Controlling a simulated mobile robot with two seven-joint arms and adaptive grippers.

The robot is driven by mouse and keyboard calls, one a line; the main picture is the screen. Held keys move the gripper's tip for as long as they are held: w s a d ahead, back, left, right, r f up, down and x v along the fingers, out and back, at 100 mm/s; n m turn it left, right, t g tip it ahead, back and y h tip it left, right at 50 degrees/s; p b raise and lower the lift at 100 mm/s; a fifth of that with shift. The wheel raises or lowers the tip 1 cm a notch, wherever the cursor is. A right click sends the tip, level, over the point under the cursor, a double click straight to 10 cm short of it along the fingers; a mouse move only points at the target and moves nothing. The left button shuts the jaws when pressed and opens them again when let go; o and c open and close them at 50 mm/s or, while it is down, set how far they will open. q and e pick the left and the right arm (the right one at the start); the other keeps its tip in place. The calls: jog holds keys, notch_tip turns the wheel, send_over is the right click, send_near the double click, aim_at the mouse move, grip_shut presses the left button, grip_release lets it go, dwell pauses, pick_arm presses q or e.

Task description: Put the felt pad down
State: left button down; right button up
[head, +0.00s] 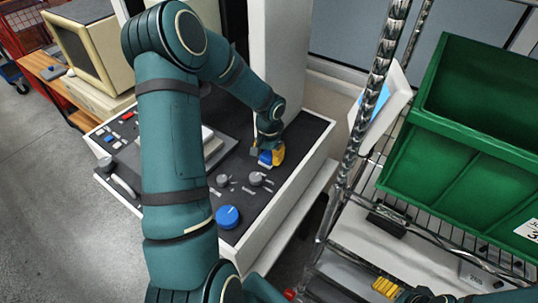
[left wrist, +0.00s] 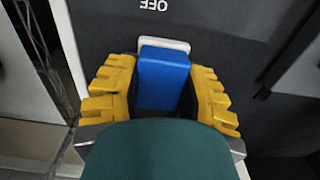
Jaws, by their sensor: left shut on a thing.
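My left gripper (head: 271,154) is at the far right part of the dark control panel (head: 240,200). In the left wrist view its two yellow fingers (left wrist: 162,95) are closed on a blue block (left wrist: 163,80), with dark pads at its sides. The blue block also shows in the head view (head: 265,158). I cannot tell whether this block is the felt pad, and no other felt pad is clearly in view. A white piece (left wrist: 175,43) shows behind it, near an upside-down OFF label. My right gripper (head: 385,287) shows partly at the bottom; its opening is unclear.
Grey knobs (head: 257,179) and a big blue knob (head: 228,217) stand on the panel. A light raised plate (head: 217,148) is left of the gripper. A white column (head: 277,60) rises behind. A wire rack with a green bin (head: 450,150) stands at right.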

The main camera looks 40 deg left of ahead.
aim_at(269, 153)
pick_arm(q)
jog(key=shift+f, duration=0.2)
jog(key=c, duration=0.6)
grip_release()
jog(key=shift+r, duration=0.6)
notch_tip(269, 153, up, 11)
jog(key=shift+r+p, duration=0.1)
jog(key=shift+p, duration=0.55)
